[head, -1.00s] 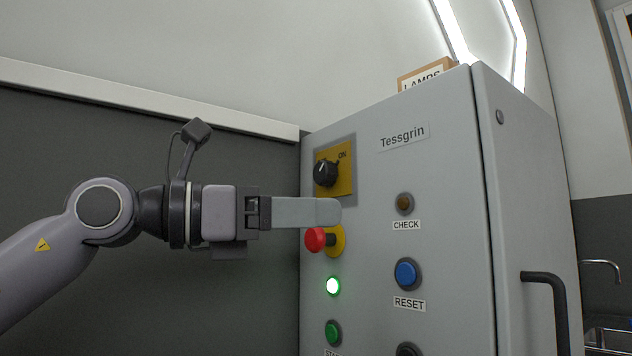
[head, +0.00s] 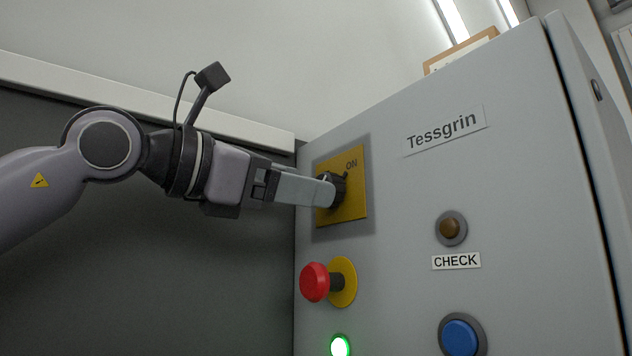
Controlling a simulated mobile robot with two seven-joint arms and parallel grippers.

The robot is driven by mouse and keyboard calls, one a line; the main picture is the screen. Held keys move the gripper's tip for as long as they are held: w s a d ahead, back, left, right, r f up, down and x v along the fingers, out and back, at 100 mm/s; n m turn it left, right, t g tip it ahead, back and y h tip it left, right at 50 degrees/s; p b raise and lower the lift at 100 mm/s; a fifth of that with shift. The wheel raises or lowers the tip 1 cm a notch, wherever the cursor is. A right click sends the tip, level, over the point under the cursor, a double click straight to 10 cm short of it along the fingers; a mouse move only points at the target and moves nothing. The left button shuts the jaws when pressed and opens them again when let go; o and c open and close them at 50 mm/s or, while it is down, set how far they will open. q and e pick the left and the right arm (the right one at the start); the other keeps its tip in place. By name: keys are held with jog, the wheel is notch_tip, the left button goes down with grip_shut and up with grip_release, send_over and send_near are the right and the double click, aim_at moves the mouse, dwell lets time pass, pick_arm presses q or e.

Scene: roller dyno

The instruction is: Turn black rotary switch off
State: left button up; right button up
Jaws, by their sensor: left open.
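The black rotary switch (head: 339,186) sits on a yellow plate (head: 355,204) at the upper left of the grey cabinet's front. The word ON shows at the plate's upper right. My left gripper (head: 326,191) comes in from the left, with its fingertips at the switch and covering its left part. The jaws are open; I see the fingers from the side, one in front of the other. I cannot tell whether they touch the knob, and the knob's pointer is mostly hidden. My right gripper is out of view.
Below the switch, a red mushroom button (head: 315,282) sticks out from the grey cabinet (head: 400,230). A lit green lamp (head: 340,346) is under it. A brown CHECK lamp (head: 450,228) and a blue button (head: 459,338) are to the right. A box (head: 462,50) lies on top.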

pick_arm(q)
jog(key=x, duration=0.2)
jog(key=shift+w+d+p, duration=0.2)
jog(key=shift+p, duration=0.1)
jog(key=shift+w+d, duration=0.25)
jog(key=shift+d, duration=0.1)
jog(key=c, duration=1.1)
jog(key=shift+o, duration=0.2)
